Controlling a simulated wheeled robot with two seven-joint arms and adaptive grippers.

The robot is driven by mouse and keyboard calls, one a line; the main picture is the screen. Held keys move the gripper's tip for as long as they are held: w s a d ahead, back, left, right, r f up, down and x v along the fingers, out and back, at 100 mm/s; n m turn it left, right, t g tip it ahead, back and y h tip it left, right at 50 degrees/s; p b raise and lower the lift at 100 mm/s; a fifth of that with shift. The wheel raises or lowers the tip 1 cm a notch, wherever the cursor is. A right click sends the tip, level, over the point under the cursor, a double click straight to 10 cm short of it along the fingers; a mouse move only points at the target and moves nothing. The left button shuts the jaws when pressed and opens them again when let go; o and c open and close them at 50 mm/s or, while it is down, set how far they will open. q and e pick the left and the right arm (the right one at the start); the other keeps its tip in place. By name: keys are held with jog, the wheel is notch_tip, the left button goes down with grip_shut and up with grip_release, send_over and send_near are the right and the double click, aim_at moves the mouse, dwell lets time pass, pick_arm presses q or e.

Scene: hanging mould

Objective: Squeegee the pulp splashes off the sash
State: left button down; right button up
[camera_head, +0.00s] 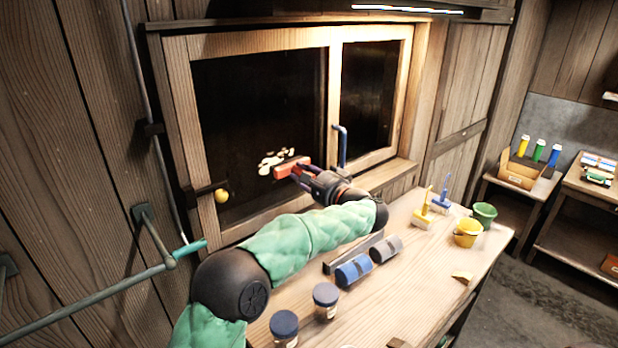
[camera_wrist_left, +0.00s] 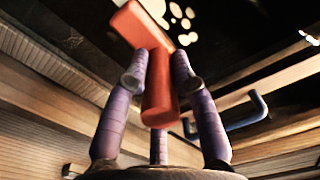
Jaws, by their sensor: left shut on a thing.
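The sash (camera_head: 178,92) is a wooden-framed window with dark glass behind the bench. White pulp splashes (camera_head: 272,160) sit in a cluster low on its left pane, and they also show at the top of the left wrist view (camera_wrist_left: 182,18). My left gripper (camera_head: 302,172) is shut on the handle of a red squeegee (camera_head: 287,166). The squeegee head is just right of the splashes and partly overlaps them in view; I cannot tell whether it touches the glass. In the left wrist view the fingers (camera_wrist_left: 160,82) close around the red handle. My right gripper is out of view.
A blue handle (camera_head: 342,146) and a yellow knob (camera_head: 222,196) stick out by the window. The bench (camera_head: 400,300) below holds jars (camera_head: 325,300), a blue roll (camera_head: 353,270), a grey roll (camera_head: 386,249), a yellow tool (camera_head: 422,216) and buckets (camera_head: 467,233). A teal-ended pipe (camera_head: 188,249) projects at left.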

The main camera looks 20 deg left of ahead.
aim_at(304, 161)
pick_arm(q)
jog(key=shift+s+a+b, duration=0.45)
jog(key=shift+s+b, duration=0.2)
jog(key=shift+s, duration=0.1)
jog(key=shift+s+a+b, duration=0.45)
jog(key=shift+s+b, duration=0.15)
jog(key=shift+s, duration=0.2)
jog(key=shift+s+a+b, duration=0.45)
jog(key=shift+s+b, duration=0.2)
jog(key=shift+s, duration=0.1)
jog(key=shift+s+a+r+b, duration=0.25)
jog(key=shift+s+a+r, duration=0.15)
jog(key=shift+s, duration=0.2)
jog(key=shift+s+a+r+b, duration=0.2)
jog(key=shift+s+a+r, duration=0.15)
jog(key=shift+s, duration=0.25)
jog(key=shift+w+d+f+p, duration=0.1)
jog(key=shift+w+d+p, duration=0.4)
jog(key=shift+w, duration=0.35)
jog(key=shift+w+d+p, duration=0.4)
jog(key=shift+w+d, duration=0.2)
jog(key=shift+w, duration=0.2)
